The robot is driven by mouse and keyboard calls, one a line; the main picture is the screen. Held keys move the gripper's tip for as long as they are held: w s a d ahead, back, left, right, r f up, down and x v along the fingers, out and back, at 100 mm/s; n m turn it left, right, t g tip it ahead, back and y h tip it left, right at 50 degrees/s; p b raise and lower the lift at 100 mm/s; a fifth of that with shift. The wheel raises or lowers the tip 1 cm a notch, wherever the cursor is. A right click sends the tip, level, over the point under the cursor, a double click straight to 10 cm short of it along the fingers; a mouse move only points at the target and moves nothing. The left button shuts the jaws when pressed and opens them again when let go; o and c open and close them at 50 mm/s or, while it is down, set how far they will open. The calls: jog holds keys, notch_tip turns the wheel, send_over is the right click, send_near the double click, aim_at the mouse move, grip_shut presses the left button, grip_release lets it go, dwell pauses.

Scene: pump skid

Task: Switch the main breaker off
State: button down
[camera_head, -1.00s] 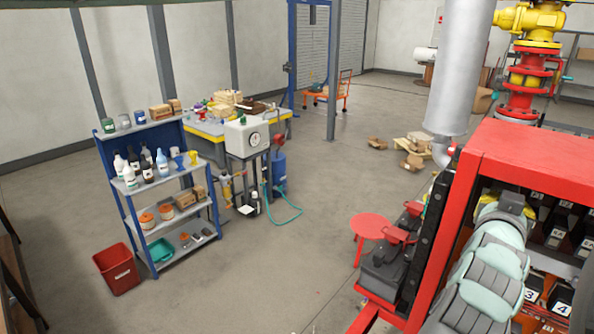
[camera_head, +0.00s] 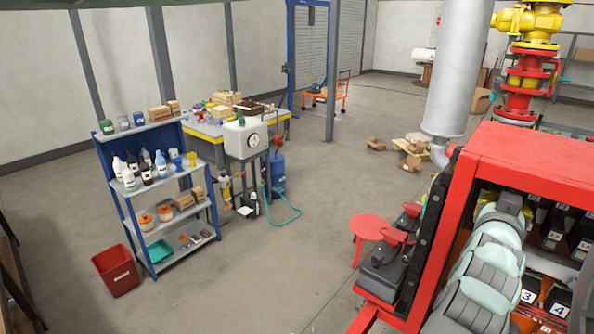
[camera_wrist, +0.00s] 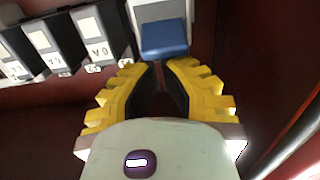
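In the wrist view, a blue lever (camera_wrist: 164,38) sits on a pale grey breaker body at the top middle. I take it for the main breaker; its position marks are not readable. My gripper (camera_wrist: 162,66) has yellow ribbed fingers with dark inner pads. Its fingertips are close together with nothing seen between them, just short of the blue lever in the picture. I cannot tell whether they touch it. In the head view, my arm covers part of the red cabinet (camera_head: 530,157), and the gripper and blue lever are hidden.
A row of black breakers (camera_wrist: 99,35) with pale faces and number tags stands left of the blue lever. A dark red wall (camera_wrist: 255,70) is close on the right.

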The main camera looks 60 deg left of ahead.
jog(key=shift+s+a+f+b, duration=0.1)
jog(key=shift+s+f+b, duration=0.1)
jog(key=shift+b, duration=0.25)
jog(key=shift+s+f+t+b, duration=0.2)
jog(key=shift+t+b, duration=0.5)
jog(key=shift+b, duration=1.45)
jog(key=shift+f+b, duration=0.15)
jog(key=shift+b, duration=0.2)
jog(key=t+b, duration=0.1)
jog(key=b, duration=0.3)
jog(key=f+t+y+b, duration=0.1)
jog(key=t+b, duration=0.1)
jog(key=b, duration=0.3)
jog(key=s+t+b, duration=0.1)
jog(key=b, duration=0.4)
jog(key=shift+d+f+t+y, duration=0.15)
jog(key=shift+d+t+y, duration=0.15)
jog(key=shift+y, duration=0.1)
jog(key=shift+f, duration=0.1)
